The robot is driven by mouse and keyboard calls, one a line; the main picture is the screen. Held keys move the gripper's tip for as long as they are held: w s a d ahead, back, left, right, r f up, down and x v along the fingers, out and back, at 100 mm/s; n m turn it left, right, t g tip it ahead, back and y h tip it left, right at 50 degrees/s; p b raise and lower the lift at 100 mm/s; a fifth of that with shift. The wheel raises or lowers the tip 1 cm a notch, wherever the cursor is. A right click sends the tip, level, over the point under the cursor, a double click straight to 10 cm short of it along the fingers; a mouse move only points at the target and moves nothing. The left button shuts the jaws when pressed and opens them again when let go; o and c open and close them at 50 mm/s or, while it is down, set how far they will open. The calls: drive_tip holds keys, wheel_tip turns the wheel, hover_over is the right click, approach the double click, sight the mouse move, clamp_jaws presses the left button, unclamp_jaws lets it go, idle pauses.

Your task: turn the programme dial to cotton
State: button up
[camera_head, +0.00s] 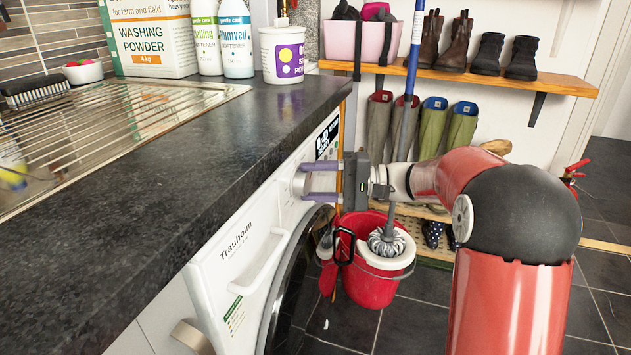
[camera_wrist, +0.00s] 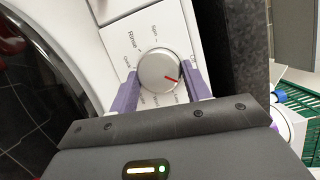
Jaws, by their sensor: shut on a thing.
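The programme dial (camera_wrist: 158,72) is a round silver knob with a red pointer mark on the white front of the washing machine (camera_head: 235,245). In the wrist view the red mark points to the lower right. Labels around it include "Rinse" and "Quick"; others are partly hidden by my fingers, and I cannot read "cotton". My gripper (camera_head: 318,182) has its purple fingers closed on the dial, one on each side. In the head view the dial (camera_head: 299,183) shows at the fingertips.
The dark worktop (camera_head: 200,140) overhangs the machine closely above my gripper. A red mop bucket (camera_head: 370,285) with a blue-handled mop stands on the floor beyond the arm. A shelf (camera_head: 480,78) with boots is on the back wall.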

drive_tip(key=o, duration=1)
drive_tip(key=shift+c, duration=0.2)
drive_tip(key=shift+d, duration=0.1)
drive_tip(key=d, duration=0.7)
drive_tip(key=shift+d+b, duration=0.35)
drive_tip(key=shift+s, duration=0.1)
drive_tip(key=s+a+f+h, duration=0.15)
drive_tip(key=s+h, duration=0.25)
drive_tip(key=s, duration=0.4)
drive_tip(key=s+a+f+h, duration=0.1)
drive_tip(key=s+f+h, duration=0.2)
drive_tip(key=s+h, duration=0.35)
drive_tip(key=s+d+f+n+t+h, duration=0.1)
drive_tip(key=s+d+f+t+h, duration=0.1)
drive_tip(key=s+d, duration=0.3)
drive_tip(key=s+d+f+t+h, duration=0.2)
drive_tip(key=s+d+t+h, duration=0.1)
drive_tip(key=s+d+h, duration=0.2)
drive_tip(key=s, duration=0.2)
drive_tip(key=shift+s+f+n, duration=0.35)
drive_tip(key=shift+n, duration=0.05)
